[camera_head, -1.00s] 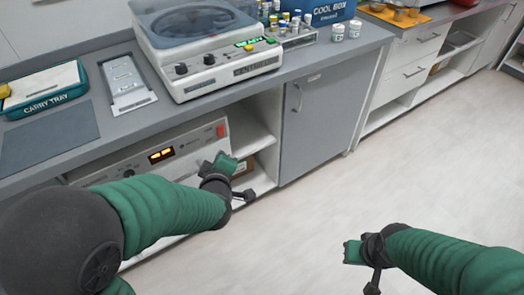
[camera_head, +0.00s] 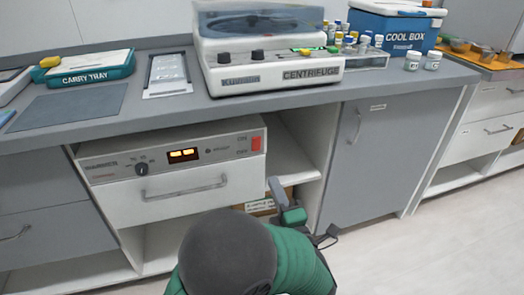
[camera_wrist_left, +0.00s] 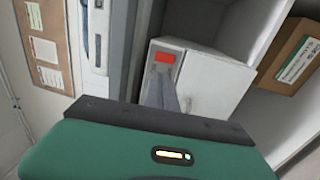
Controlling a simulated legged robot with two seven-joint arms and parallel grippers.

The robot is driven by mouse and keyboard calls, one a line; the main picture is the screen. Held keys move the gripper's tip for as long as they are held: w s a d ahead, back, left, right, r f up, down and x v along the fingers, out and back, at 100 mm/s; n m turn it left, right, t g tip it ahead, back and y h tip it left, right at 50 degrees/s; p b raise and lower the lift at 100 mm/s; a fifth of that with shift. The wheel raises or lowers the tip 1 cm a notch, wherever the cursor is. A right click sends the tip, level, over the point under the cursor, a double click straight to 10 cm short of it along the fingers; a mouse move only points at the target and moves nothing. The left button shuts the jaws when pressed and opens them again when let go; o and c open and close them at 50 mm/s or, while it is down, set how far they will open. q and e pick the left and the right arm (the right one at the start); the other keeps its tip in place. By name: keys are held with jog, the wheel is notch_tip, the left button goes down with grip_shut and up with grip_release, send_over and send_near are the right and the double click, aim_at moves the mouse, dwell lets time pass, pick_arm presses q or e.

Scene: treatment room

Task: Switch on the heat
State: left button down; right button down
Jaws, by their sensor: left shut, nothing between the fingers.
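The warmer (camera_head: 215,140) is a grey-white unit under the counter, with a dial (camera_head: 141,168), a lit orange display (camera_head: 183,155) and a drawer handle. Its red switch (camera_head: 257,144) is at the right end of the panel. The switch also shows in the left wrist view (camera_wrist_left: 165,57). My left gripper (camera_head: 275,184) is below and slightly right of the switch, in front of the open shelf. In the left wrist view its grey fingers (camera_wrist_left: 161,88) are shut and empty, just short of the switch, apparently not touching it. My right gripper is out of view.
The counter above holds a centrifuge (camera_head: 270,78), a carry tray (camera_head: 92,70) and a cool box (camera_head: 392,28). A cardboard box (camera_wrist_left: 300,58) sits on the shelf beside the warmer. A closed grey cabinet door (camera_head: 365,160) stands right of the shelf.

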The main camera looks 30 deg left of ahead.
aim_at(257, 141)
pick_arm(q)
jog(key=b+x, duration=0.5)
jog(key=x, duration=0.8)
jog(key=shift+w+d+f, duration=0.1)
jog(key=shift+w+d, duration=0.05)
jog(key=shift+w, duration=0.15)
jog(key=shift+a+r, duration=0.25)
jog(key=r+p, duration=0.1)
jog(key=p, duration=0.1)
jog(key=shift+w+a+r+p, duration=0.15)
jog(key=shift+p, duration=0.15)
jog(key=shift+f+g+h+b, duration=0.3)
jog(key=shift+f+b, duration=0.1)
jog(key=shift+f, duration=0.1)
